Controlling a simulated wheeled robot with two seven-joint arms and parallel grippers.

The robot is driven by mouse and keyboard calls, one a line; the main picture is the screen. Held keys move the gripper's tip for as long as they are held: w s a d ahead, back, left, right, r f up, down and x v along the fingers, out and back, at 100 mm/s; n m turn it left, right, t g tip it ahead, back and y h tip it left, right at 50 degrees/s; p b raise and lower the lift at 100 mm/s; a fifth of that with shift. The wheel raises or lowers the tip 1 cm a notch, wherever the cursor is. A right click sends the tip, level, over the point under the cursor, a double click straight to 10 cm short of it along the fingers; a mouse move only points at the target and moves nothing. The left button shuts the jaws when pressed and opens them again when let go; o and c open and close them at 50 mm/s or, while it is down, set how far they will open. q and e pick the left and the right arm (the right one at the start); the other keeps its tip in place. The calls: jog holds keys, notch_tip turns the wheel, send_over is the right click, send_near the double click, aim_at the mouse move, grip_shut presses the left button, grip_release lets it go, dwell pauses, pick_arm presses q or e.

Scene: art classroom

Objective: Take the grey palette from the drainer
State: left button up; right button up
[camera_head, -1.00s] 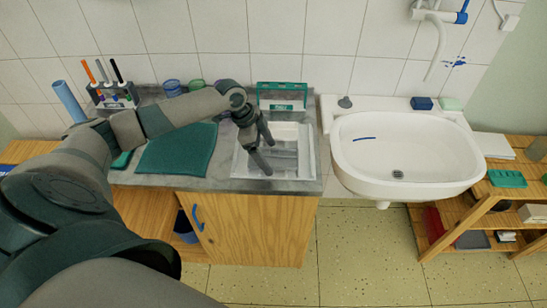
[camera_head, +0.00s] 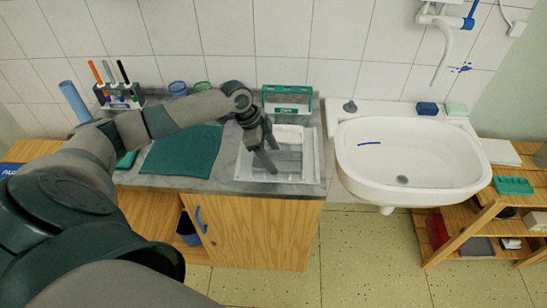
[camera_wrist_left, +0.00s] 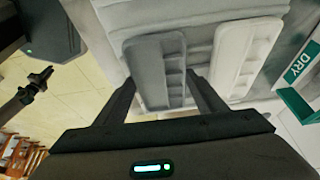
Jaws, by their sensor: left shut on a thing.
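The grey palette (camera_wrist_left: 158,72) is a flat slab with a row of small wells, seen large in the left wrist view. My left gripper (camera_wrist_left: 165,95) is shut on it, with one finger along each side; the gripper also shows in the head view (camera_head: 270,158). The palette lies over the white ribbed drainer (camera_head: 318,165) on the counter; I cannot tell whether it still touches it. A white palette (camera_wrist_left: 244,58) stands right beside the grey one. A dark jointed part at the left of the wrist view seems to be my right gripper (camera_wrist_left: 38,80); its jaws are unclear.
A teal rack marked DRY (camera_head: 287,91) stands behind the drainer. A white sink (camera_head: 410,150) is to the right. A green cloth (camera_head: 180,155) and a pen holder (camera_head: 122,98) are to the left. A wooden shelf (camera_head: 480,225) stands at the far right.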

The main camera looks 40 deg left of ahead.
pick_arm(q)
jog(key=shift+r+b, duration=0.35)
jog(key=shift+r, duration=0.35)
jog(key=shift+d+r+b, duration=0.2)
jog(key=shift+r+b, duration=0.35)
jog(key=shift+r, duration=0.7)
jog(key=s+d+r+b, duration=0.2)
jog(key=d+r, duration=0.4)
jog(key=d, duration=0.5)
jog(key=shift+r, duration=0.4)
jog(key=shift+s, duration=0.1)
